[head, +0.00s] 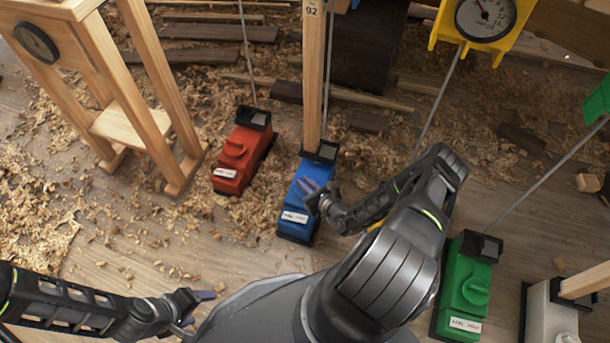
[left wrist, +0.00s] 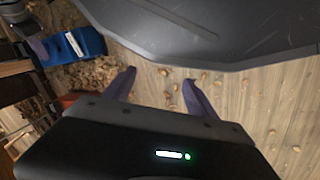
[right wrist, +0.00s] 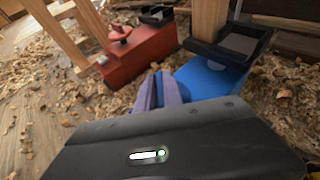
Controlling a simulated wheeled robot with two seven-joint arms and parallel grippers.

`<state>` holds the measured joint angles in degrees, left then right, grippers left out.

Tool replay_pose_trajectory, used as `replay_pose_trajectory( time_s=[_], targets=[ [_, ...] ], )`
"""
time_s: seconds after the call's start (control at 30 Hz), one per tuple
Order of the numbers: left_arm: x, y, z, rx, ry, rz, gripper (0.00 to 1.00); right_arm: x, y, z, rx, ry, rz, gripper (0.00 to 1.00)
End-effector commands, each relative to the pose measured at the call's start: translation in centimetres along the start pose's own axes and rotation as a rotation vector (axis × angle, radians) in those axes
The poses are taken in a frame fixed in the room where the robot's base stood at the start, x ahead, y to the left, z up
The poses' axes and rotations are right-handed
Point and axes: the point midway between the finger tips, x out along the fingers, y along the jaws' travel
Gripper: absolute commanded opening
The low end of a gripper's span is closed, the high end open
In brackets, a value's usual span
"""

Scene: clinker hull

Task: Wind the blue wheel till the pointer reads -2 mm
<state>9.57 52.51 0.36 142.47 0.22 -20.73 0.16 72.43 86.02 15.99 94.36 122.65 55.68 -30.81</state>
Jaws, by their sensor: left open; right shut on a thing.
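The blue box (head: 297,218) stands on the floor near the middle of the head view, with a white label on its front end. My right gripper (head: 311,188) is over its top, its purple fingers closed together there. The blue wheel itself is hidden by the fingers, though the grip sits where the red box has its knob. The right wrist view shows the shut fingers (right wrist: 158,92) against the blue box (right wrist: 212,82). My left gripper (head: 196,308) is open and empty at the lower left, away from the box. No pointer clearly belonging to the blue box shows.
A red box (head: 236,160) stands left of the blue one, a green box (head: 466,285) to the right. A wooden post (head: 313,75) rises behind the blue box. A yellow dial (head: 485,18) hangs at the top right, its reading unclear. Shavings and planks litter the floor.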

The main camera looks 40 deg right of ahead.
Motion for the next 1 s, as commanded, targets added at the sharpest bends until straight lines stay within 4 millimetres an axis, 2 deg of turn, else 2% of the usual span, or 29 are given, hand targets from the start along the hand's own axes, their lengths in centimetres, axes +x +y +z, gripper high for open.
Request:
replay_pose_trajectory(
  time_s=[0.03, 0.3, 0.6, 1.0],
  targets=[
    [-1.4, 0.7, 0.3, 0.004, -0.007, 0.003, 0.66, -0.3, 0.3, 0.6, 0.023, 0.001, -0.038, 0.00],
    [-3.4, 2.1, 1.0, 0.015, -0.025, 0.012, 0.66, -0.2, 0.3, 0.3, 0.101, 0.000, -0.234, 0.00],
    [-4.1, 2.6, 1.4, 0.020, -0.034, 0.017, 0.66, 0.0, 0.1, 0.1, 0.145, -0.001, -0.343, 0.00],
    [-4.2, 2.7, 1.4, 0.021, -0.034, 0.017, 0.66, 0.1, 0.0, 0.1, 0.150, -0.004, -0.358, 0.00]
  ],
)
